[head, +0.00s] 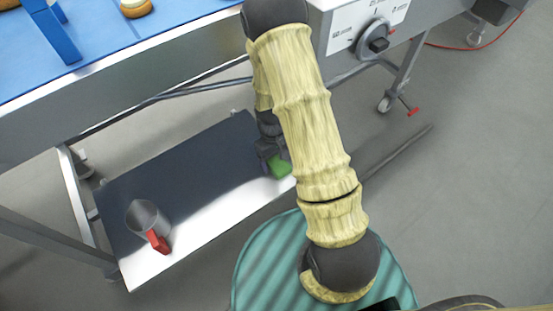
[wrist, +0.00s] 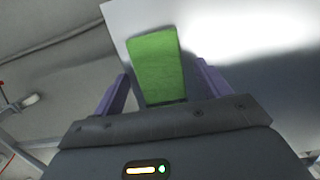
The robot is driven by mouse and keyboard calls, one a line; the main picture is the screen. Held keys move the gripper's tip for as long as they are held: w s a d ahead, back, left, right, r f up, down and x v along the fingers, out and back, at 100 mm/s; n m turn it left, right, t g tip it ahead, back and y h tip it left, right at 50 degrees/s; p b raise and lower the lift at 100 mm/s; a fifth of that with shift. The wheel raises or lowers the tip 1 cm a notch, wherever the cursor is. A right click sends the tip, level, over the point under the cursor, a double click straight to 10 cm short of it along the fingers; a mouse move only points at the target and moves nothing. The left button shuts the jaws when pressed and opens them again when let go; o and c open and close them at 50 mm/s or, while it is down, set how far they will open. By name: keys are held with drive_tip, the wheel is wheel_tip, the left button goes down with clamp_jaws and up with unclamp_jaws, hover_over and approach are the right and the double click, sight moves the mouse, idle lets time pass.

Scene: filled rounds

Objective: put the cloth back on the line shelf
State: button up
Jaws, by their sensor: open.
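The green cloth (head: 280,166) lies at the right end of the low metal shelf (head: 190,180) under the line. In the wrist view the cloth (wrist: 157,60) is a folded green rectangle on the bright shelf surface (wrist: 225,30). My gripper (head: 271,153) is just above the shelf beside the cloth, partly hidden by my arm in the head view. In the wrist view its two purple fingers (wrist: 160,80) are apart, one to each side of the cloth's near end. I see no finger clearly pressing on the cloth.
A grey metal cup or jug with a red handle (head: 148,222) stands at the shelf's left end. The blue conveyor belt (head: 110,35) runs above the shelf. A control panel with a dark knob (head: 374,40) is at the upper right. The shelf's middle is clear.

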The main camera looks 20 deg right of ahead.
wheel_tip(320, 180, up, 12)
drive_tip(key=w+p, duration=0.1)
drive_tip(key=p, duration=0.3)
drive_tip(key=shift+w+a+f, duration=0.25)
drive_tip(key=shift+w, duration=0.1)
wheel_tip(320, 180, up, 9)
drive_tip(key=m+t, duration=0.2)
hover_over(273, 158)
drive_tip(key=s, duration=0.3)
drive_tip(key=s+r+m+t, duration=0.1)
drive_tip(key=s+r+t, duration=0.1)
drive_tip(key=s+r, duration=0.4)
drive_tip(key=shift+s+d+r+m+y, duration=0.3)
drive_tip(key=shift+d+r, duration=0.05)
drive_tip(key=shift+r, duration=0.05)
